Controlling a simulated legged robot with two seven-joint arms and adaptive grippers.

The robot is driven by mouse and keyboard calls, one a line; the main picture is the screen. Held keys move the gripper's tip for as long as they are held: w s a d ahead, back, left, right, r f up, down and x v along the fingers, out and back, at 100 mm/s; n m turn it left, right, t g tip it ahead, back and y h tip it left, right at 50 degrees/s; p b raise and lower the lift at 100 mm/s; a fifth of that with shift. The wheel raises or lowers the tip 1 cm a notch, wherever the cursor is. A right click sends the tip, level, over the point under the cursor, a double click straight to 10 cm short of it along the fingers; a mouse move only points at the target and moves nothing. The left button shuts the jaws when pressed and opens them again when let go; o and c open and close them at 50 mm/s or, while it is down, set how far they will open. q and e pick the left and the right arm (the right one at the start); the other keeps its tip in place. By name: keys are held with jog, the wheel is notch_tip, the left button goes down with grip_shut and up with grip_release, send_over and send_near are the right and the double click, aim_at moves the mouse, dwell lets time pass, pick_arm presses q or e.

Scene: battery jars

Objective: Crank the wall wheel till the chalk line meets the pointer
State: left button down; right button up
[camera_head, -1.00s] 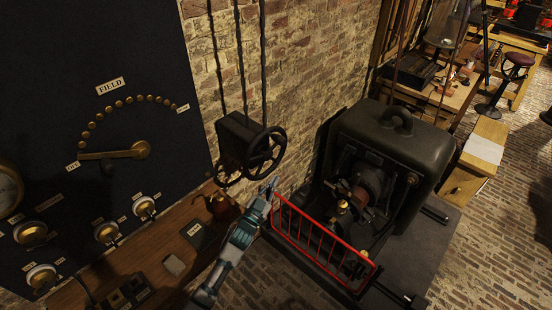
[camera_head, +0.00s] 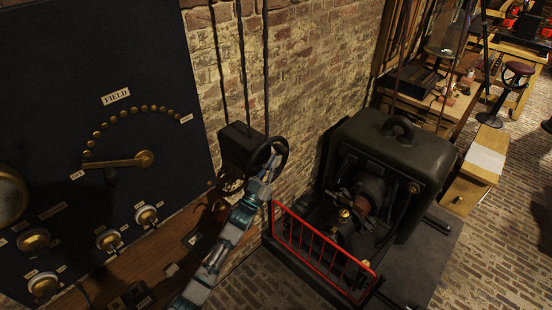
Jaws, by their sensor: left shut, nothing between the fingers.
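The dark spoked wall wheel (camera_head: 283,146) sits on a black box (camera_head: 236,148) fixed to the brick wall, with lines running up from it. My left gripper (camera_head: 271,165) is at the wheel's lower left part and covers some of its spokes and rim. Its fingers look closed and small; I cannot tell whether they touch the wheel. I cannot make out the chalk line or the pointer. My right gripper is out of view.
A red guard rail (camera_head: 318,247) fronts a dark machine (camera_head: 393,155) right of my left arm. A black switchboard (camera_head: 100,60) with a brass lever stands at left, above a wooden ledge (camera_head: 160,252).

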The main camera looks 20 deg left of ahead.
aim_at(282, 154)
pick_arm(q)
jog(key=shift+w+d+f, duration=0.1)
jog(key=shift+w+d, duration=0.1)
jog(key=shift+w, duration=0.3)
jog(key=shift+w+d+f, duration=0.1)
jog(key=shift+w+d, duration=0.05)
jog(key=shift+w, duration=0.3)
jog(key=shift+d, duration=0.1)
jog(key=shift+w+d+r+g+p, duration=0.15)
jog(key=shift+w+r+g+p, duration=0.15)
jog(key=shift+w+p, duration=0.35)
jog(key=shift+f, duration=0.25)
